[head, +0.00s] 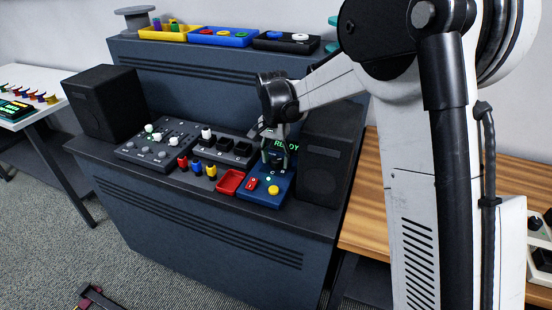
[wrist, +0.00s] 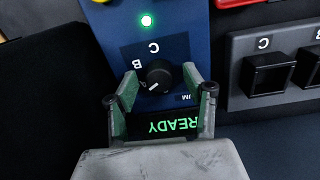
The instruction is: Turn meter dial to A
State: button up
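The blue meter (head: 264,188) stands at the right of the console, just left of the right black speaker. Its black dial (wrist: 158,78) shows in the wrist view with a light pointer mark. A screen (wrist: 163,126) reads READY in green. My gripper (wrist: 161,76) is over the meter, with its two fingers apart on either side of the dial. I cannot tell whether the fingers touch it. In the head view my gripper (head: 277,150) points down at the meter and hides the dial.
Black speakers stand at the left (head: 103,103) and right (head: 328,155). A red tray (head: 230,182), coloured plugs (head: 197,168), a grey knob panel (head: 158,140) and dark square sockets (head: 225,145) lie left of the meter. Coloured trays (head: 222,38) stand on the upper shelf.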

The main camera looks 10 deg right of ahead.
aim_at(274, 159)
notch_tip(274, 159, up, 12)
jog(key=shift+a, duration=0.2)
dwell(0.4)
jog(key=shift+w, duration=0.15)
